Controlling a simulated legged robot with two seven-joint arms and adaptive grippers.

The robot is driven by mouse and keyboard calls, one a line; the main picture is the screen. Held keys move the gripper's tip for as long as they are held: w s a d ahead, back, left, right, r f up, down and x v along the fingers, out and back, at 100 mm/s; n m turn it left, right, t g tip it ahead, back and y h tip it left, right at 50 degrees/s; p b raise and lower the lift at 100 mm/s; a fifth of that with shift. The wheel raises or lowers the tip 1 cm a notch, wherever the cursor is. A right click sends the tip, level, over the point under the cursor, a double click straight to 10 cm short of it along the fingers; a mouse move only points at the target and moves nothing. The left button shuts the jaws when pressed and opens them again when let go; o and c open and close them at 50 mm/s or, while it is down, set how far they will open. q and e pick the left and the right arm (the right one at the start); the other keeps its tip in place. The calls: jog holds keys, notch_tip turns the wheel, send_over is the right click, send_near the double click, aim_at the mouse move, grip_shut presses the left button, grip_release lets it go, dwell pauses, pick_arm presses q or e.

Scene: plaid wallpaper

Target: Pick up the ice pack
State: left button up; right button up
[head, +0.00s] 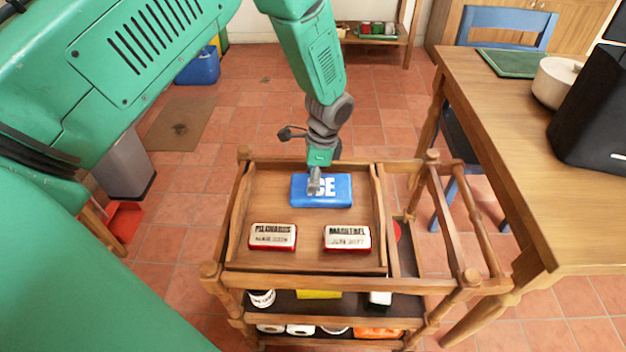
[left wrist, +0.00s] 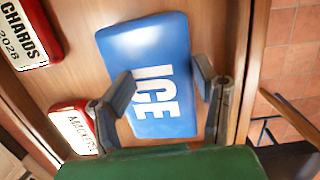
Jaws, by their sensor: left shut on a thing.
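The ice pack (head: 338,195) is a blue block with white ICE lettering, at the far side of the wooden tray (head: 310,262) on top of a trolley. It fills the middle of the left wrist view (left wrist: 150,50). My left gripper (head: 315,188) comes down over it from behind and hides part of its lettering. In the left wrist view the two fingers (left wrist: 165,85) sit at opposite long sides of the pack, shut on it. I cannot tell whether the pack is clear of the tray floor. My right gripper is out of view.
Two red-and-white tins, pilchards (head: 272,236) and mackerel (head: 347,238), lie nearer in the tray. The trolley's raised rails (head: 455,225) stand to the right. A wooden table (head: 510,150) with a white pot (head: 555,85) is further right. Lower shelves hold several items.

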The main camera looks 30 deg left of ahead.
pick_arm(q)
jog(key=r, duration=0.3)
jog(key=r+p, duration=0.1)
jog(key=r, duration=0.2)
jog(key=shift+a+r, duration=0.2)
jog(key=shift+r, duration=0.15)
grip_shut()
jog(key=shift+a+r, duration=0.1)
jog(key=shift+r, duration=0.2)
jog(key=shift+d, duration=0.2)
jog(key=o, duration=1.6)
grip_release()
jog(key=shift+d+r, duration=0.15)
jog(key=shift+d, duration=0.05)
jog(key=shift+o, duration=0.5)
jog(key=shift+w, duration=0.1)
jog(key=shift+a, duration=0.25)
